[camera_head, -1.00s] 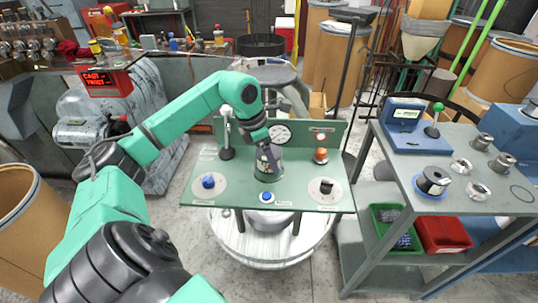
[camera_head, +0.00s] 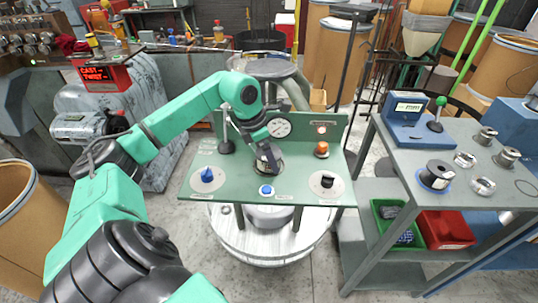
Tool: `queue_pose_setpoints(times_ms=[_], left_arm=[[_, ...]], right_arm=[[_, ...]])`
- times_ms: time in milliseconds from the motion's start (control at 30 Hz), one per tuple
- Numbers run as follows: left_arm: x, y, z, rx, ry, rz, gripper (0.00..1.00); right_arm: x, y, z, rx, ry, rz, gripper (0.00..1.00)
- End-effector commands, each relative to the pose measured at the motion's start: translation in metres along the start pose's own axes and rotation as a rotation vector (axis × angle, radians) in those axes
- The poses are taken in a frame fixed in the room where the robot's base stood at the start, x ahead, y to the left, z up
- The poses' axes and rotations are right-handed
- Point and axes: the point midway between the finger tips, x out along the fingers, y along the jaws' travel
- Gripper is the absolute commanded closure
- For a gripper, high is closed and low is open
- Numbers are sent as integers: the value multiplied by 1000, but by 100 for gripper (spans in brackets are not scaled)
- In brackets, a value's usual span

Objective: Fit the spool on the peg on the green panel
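The green panel (camera_head: 225,187) stands in the middle of the camera_head view. My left arm reaches over it from the left. My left gripper (camera_head: 269,160) points down over the middle of the panel, above a pale round spot. Its fingers are small and dark, and I cannot tell whether they are open or shut on something. A peg is not clearly visible; the gripper covers part of the panel's middle. A dark spool (camera_head: 437,174) sits on a blue disc on the grey cart at the right, away from my gripper. My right gripper is not in view.
The panel carries a blue knob (camera_head: 207,175), a black knob (camera_head: 327,182), a blue button (camera_head: 266,190), an orange button (camera_head: 321,149) and a gauge (camera_head: 279,127). The grey cart (camera_head: 400,160) also holds silver spools (camera_head: 507,157) and a blue device (camera_head: 412,118).

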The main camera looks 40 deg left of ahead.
Motion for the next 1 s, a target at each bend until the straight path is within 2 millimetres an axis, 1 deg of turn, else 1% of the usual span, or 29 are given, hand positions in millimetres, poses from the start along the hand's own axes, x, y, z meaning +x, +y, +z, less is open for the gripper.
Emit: queue_pose_setpoints(times_ms=[133, 167, 200, 467, 567, 667, 767, 800, 867, 900, 1000], left_arm=[[3, 0, -1, 0, -1, 1, 100], [3, 0, -1, 0, -1, 0, 13], [3, 0, -1, 0, 0, 0, 0], [3, 0, -2, 0, 3, -1, 0], [-5, 0, -2, 0, 2, 1, 0], [-25, 1, -2, 0, 1, 5, 0], [-55, 1, -1, -1, -2, 6, 0], [-69, 1, 0, -1, -2, 7, 0], [-88, 1, 0, -1, -3, 6, 0], [-102, 1, 0, -1, -4, 5, 0], [-126, 0, 0, 0, -4, 5, 0]], right_arm=[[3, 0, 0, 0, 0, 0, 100], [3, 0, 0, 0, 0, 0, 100], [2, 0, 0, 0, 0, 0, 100], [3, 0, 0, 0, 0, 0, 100], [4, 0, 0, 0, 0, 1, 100], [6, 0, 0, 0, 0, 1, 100], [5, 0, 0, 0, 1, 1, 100], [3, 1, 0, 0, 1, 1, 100], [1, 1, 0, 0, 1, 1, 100], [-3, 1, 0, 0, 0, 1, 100], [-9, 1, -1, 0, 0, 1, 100]])
